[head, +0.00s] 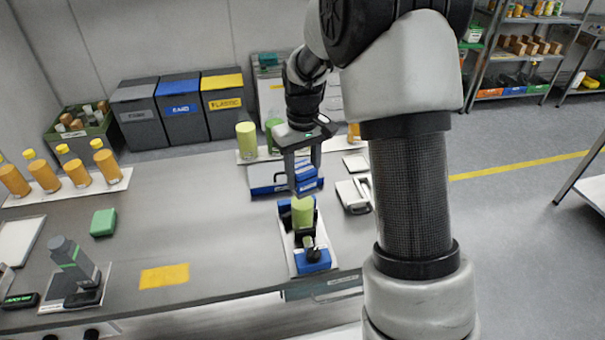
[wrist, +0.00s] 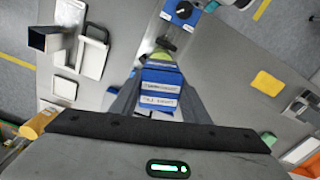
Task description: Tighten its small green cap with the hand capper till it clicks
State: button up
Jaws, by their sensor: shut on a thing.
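My gripper (head: 308,160) is shut on a blue block-shaped tool with white labels, which looks like the hand capper (head: 309,179). The wrist view also shows the hand capper (wrist: 160,92) between the fingers of my gripper (wrist: 158,100). A light green bottle (head: 302,211) stands upright in a white and blue holder (head: 312,262) just below the tool. The tool appears above the bottle; I cannot tell whether they touch. In the wrist view the tool covers most of the bottle (wrist: 162,59). I cannot make out the small green cap.
Two green bottles (head: 246,141) stand behind on a white mat. A blue-fronted case (head: 265,178) and a white open box (head: 354,195) lie close to the holder. A yellow cloth (head: 164,276) and a green sponge (head: 103,222) lie left. The table between is clear.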

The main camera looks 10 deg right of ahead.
jog(key=n, duration=0.4)
jog(key=n+p, duration=0.1)
jog(key=n, duration=0.2)
jog(key=shift+d+r+n, duration=0.1)
jog(key=shift+r+n, duration=0.05)
jog(key=shift+n, duration=0.25)
jog(key=shift+w+n+p, duration=0.1)
jog(key=shift+n+p, duration=0.3)
jog(key=shift+n, duration=0.6)
jog(key=shift+f, duration=0.3)
jog(key=m+b, duration=0.1)
jog(key=m, duration=0.5)
jog(key=shift+r+p, duration=2)
jog(key=shift+r, duration=1)
